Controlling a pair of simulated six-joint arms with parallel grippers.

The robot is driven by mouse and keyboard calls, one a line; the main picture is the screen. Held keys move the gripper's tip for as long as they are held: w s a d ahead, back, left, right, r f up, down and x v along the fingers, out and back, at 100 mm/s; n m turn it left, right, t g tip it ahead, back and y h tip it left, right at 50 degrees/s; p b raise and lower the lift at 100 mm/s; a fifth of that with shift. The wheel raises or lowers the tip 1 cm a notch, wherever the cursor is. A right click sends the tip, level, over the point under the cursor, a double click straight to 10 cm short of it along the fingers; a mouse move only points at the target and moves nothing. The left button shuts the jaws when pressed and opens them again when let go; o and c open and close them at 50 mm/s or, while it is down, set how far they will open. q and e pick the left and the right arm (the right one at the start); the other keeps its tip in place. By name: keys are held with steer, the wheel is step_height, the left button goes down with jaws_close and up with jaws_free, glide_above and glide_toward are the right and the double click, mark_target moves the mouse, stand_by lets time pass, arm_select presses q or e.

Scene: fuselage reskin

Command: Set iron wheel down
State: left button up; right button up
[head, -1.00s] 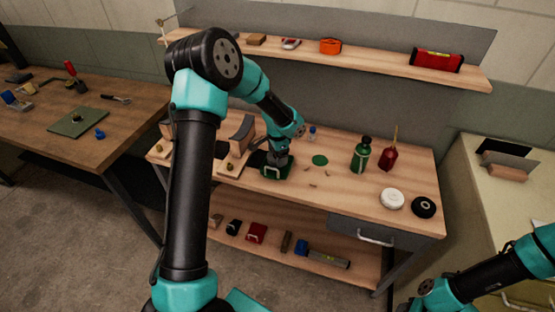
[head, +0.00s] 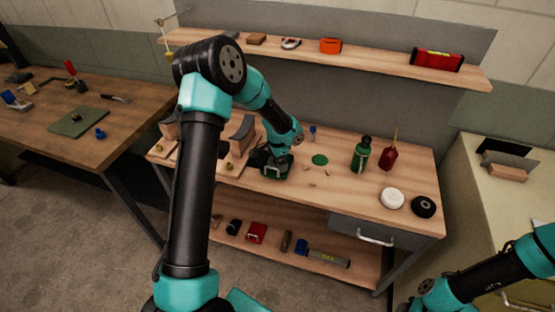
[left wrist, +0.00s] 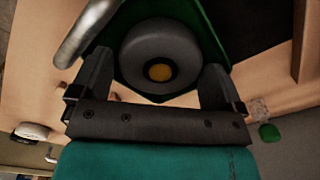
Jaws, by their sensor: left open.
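A grey round wheel with a yellow centre (left wrist: 160,55) sits on a dark green body with a pointed end (left wrist: 212,28) in the left wrist view; I take it for the iron wheel. My left gripper (left wrist: 157,78) is open, one finger on each side of the wheel. I cannot tell whether the fingers touch it. In the head view my left gripper (head: 277,160) is low over the green body (head: 276,172) on the workbench, and the wheel is hidden there. My right arm shows at the lower right, but its gripper is not in view.
The wooden workbench (head: 320,197) has a green bottle (head: 361,155), a red bottle (head: 388,157), a white roll (head: 391,198) and a black roll (head: 423,207) to the right. Wooden stands (head: 237,150) are close on the left. A shelf (head: 380,66) runs above the back.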

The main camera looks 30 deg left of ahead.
arm_select(q)
steer(key=shift+r, duration=0.1)
step_height(320, 180, up, 12)
stand_by(0.5)
